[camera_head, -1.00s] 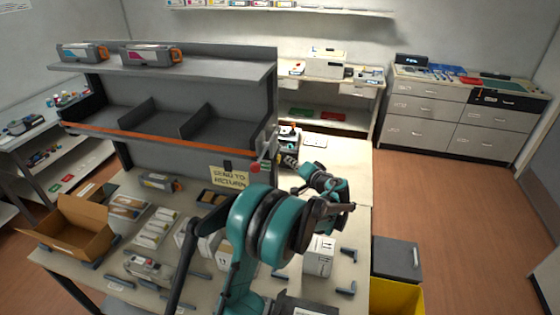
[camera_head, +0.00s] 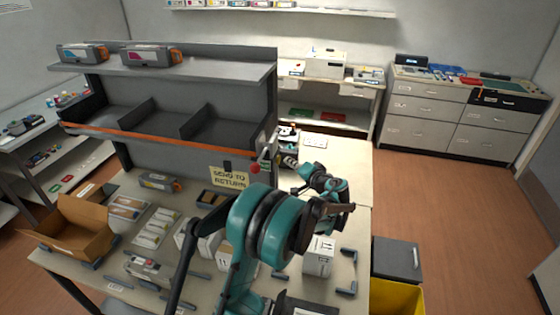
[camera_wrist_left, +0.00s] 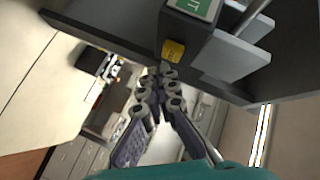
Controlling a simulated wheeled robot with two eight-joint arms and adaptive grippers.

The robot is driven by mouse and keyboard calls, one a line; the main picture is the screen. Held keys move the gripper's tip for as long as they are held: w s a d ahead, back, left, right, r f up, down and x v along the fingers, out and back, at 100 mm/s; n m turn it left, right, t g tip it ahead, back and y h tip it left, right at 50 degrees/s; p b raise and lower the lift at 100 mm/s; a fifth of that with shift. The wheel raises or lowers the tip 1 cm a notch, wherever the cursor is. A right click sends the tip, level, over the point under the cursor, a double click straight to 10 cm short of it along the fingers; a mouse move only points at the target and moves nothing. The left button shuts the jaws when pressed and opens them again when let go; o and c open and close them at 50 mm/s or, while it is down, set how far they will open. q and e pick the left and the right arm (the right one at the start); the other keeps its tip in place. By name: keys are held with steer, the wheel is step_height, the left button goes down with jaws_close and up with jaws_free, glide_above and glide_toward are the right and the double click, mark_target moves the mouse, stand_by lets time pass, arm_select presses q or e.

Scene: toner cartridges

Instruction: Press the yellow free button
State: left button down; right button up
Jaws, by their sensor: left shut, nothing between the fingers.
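The yellow button (camera_wrist_left: 174,50) shows in the left wrist view, on the dark end of the shelf unit beneath a green label (camera_wrist_left: 196,8). My left gripper (camera_wrist_left: 165,70) is shut and empty, with its fingertips right at the lower edge of the button. I cannot tell whether they touch it. In the head view my left gripper (camera_head: 285,158) is by the right end of the shelf unit (camera_head: 190,70), and the yellow button cannot be made out there. My right gripper is not in view.
A red button (camera_head: 255,168) and a "SEND TO RETURN" sign (camera_head: 229,177) are on the shelf unit near the gripper. Boxes and an open carton (camera_head: 70,232) crowd the front table. The table right of the gripper (camera_head: 345,160) is mostly clear.

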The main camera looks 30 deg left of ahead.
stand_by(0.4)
arm_select(q)
steer(key=shift+s+a, duration=0.15)
steer(key=shift+a, duration=0.25)
steer(key=shift+s+a+b, duration=0.15)
steer(key=shift+a+b, duration=0.2)
steer(key=shift+a, duration=0.2)
stand_by(0.9)
steer(key=shift+w+d, duration=0.25)
steer(key=shift+d, duration=0.7)
steer(key=d, duration=0.2)
steer(key=w+d+b, duration=0.1)
steer(key=d, duration=0.2)
steer(key=shift+w, duration=0.15)
steer(key=shift+a, duration=0.1)
